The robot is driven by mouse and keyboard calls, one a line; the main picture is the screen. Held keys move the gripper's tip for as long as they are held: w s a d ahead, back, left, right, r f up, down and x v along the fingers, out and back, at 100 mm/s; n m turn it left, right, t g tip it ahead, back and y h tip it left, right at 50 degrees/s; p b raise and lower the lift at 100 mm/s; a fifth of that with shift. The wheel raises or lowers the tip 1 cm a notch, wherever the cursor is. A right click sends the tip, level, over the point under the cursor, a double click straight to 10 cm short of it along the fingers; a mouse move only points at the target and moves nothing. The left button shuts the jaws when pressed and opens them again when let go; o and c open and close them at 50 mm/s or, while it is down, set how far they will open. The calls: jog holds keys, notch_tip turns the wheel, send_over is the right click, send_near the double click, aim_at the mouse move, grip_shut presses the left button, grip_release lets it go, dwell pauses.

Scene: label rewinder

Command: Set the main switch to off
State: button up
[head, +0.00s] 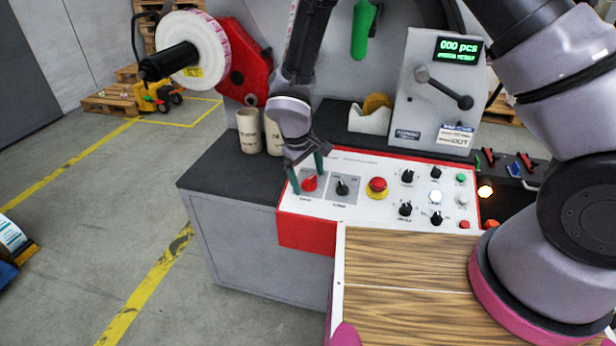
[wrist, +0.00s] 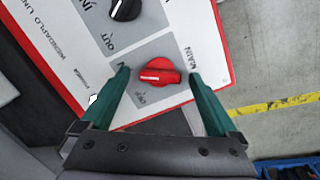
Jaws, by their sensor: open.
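The main switch (head: 309,184) is a red rotary knob on a grey square plate at the left end of the white control panel (head: 380,160). In the wrist view the knob (wrist: 160,78) has a raised bar lying nearly crosswise, with "MAIN" printed to its right. Small print by the left finger and below the knob is partly hidden or too small to read surely. My gripper (head: 307,172) is open over the switch. In the wrist view its green fingers (wrist: 159,80) stand on either side of the knob, with visible gaps.
A black IN/OUT knob (head: 342,187) sits just right of the switch. A red mushroom button (head: 377,187) and several knobs and buttons lie further right. Two pale cups (head: 248,130) stand behind on the dark top. A wooden board (head: 400,280) is in front.

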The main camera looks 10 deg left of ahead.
jog(key=shift+f, duration=0.15)
jog(key=c, duration=1.4)
jog(key=shift+n, duration=0.4)
jog(key=n+t, duration=0.1)
jog(key=n, duration=0.4)
jog(key=shift+n, duration=0.3)
jog(key=n, duration=0.5)
jog(key=shift+s+t, duration=0.1)
jog(key=shift+t, duration=0.3)
jog(key=shift+n, duration=0.4)
jog(key=o, duration=1.4)
